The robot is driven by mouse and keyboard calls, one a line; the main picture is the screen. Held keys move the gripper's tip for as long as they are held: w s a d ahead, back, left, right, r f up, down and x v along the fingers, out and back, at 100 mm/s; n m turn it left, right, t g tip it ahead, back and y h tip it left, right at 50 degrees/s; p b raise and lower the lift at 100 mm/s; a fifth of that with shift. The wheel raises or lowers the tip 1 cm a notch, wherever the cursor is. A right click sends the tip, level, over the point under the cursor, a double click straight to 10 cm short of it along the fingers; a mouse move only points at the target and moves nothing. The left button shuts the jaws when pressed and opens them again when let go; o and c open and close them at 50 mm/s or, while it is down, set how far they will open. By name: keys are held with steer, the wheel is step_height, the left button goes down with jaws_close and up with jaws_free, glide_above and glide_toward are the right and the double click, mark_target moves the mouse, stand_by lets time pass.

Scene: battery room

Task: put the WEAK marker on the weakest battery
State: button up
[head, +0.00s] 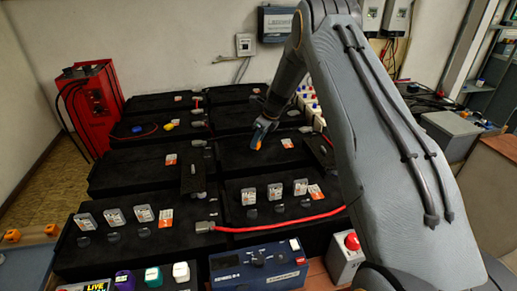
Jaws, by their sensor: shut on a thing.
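Several black batteries stand in two columns, among them a front-left one (150,248) and a middle-right one (232,158). My gripper (261,134) is over the middle-right battery, shut on a small blue-and-orange thing (258,138). The thing is too small to read, so I cannot tell whether it is the WEAK marker. I also cannot tell whether it touches the battery top. Orange-and-white labels (287,143) lie on battery tops, too small to read. My arm hides part of the right side.
Small clear upright pieces (114,217) stand on the front batteries. A red cable (285,224) crosses the front. A blue box (258,268), a grey box with a red button (346,254) and a LIVE sign (97,286) are nearest me. A red cabinet (90,108) stands at left.

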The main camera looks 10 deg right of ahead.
mark_target(259, 146)
steer(key=shift+f+p, duration=0.6)
steer(key=shift+f, duration=1.8)
steer(key=shift+f, duration=0.1)
steer(key=shift+f, duration=0.1)
steer(key=o, duration=1)
steer(key=b+v, duration=0.2)
steer(key=v, duration=1)
steer(key=s+a+r+n+h, duration=0.1)
steer(key=s+r+n, duration=0.1)
steer(key=s+n, duration=0.7)
steer(key=s+a+r+n+g+h, duration=0.1)
steer(key=s+r+n, duration=0.2)
steer(key=s+n, duration=0.6)
steer(key=s+a+r+n+g+h, duration=0.1)
steer(key=s+n, duration=0.8)
steer(key=s, duration=1.4)
steer(key=shift+s+a+r, duration=0.25)
steer(key=shift+a+r, duration=0.3)
steer(key=shift+r, duration=0.25)
